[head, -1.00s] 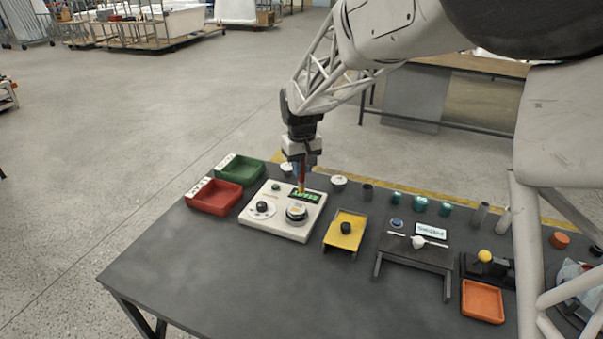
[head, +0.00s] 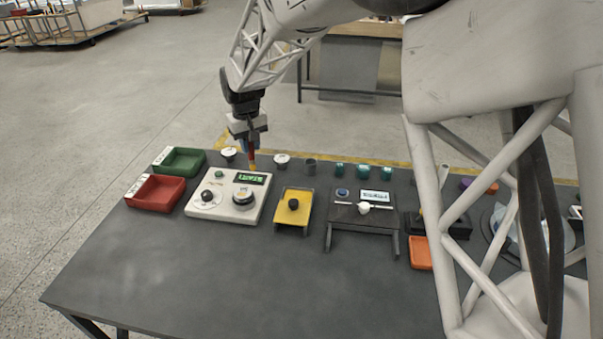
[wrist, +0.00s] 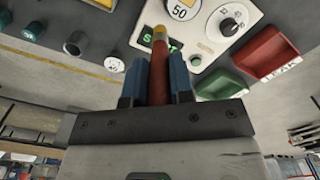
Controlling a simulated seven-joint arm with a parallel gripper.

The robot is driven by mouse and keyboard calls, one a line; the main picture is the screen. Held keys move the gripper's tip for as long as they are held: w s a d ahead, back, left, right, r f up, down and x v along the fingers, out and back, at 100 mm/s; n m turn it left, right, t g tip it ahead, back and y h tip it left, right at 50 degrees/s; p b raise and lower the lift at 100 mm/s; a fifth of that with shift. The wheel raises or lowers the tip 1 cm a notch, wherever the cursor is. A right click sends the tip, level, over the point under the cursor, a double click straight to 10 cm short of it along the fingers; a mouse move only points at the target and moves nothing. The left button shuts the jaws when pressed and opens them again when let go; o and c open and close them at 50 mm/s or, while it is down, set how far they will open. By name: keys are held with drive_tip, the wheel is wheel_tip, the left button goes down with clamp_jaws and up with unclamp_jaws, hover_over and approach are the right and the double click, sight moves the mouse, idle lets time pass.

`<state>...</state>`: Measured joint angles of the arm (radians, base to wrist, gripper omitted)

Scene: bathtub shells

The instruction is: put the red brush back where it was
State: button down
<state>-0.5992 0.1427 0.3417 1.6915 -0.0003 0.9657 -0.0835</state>
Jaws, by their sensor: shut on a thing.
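My gripper (head: 249,148) is shut on the red brush (head: 252,159). The brush points down from the jaws with its yellowish tip at the lower end. The tip overlaps the back edge of the white control panel (head: 215,212), near its green display. I cannot tell whether it touches. In the wrist view the red brush (wrist: 158,80) stands between the two blue fingers of my gripper (wrist: 160,78), and its tip covers part of the green display. The brush's upper end is hidden in the jaws.
A red tray (head: 157,192) and a green tray (head: 180,161) stand left of the panel. White-topped round pieces (head: 228,153) and a dark cup (head: 310,167) stand behind it. A yellow stand (head: 295,213) is to its right. The table's front left is clear.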

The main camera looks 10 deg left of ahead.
drive_tip(key=w+d+f+m, duration=0.2)
drive_tip(key=w+d+m, duration=0.2)
drive_tip(key=w+d, duration=0.3)
drive_tip(key=w+d+f+m, duration=0.2)
drive_tip(key=w+d, duration=0.5)
drive_tip(key=w, duration=0.5)
drive_tip(key=shift+w+d+f+m, duration=0.15)
drive_tip(key=shift+w+d+m, duration=0.15)
drive_tip(key=shift+m, duration=0.6)
wheel_tip(320, 180, down, 6)
drive_tip(key=shift+f, duration=0.15)
drive_tip(key=shift+f, duration=0.1)
drive_tip(key=shift+f, duration=1.75)
drive_tip(key=shift+f, duration=0.15)
drive_tip(key=c, duration=1)
unclamp_jaws()
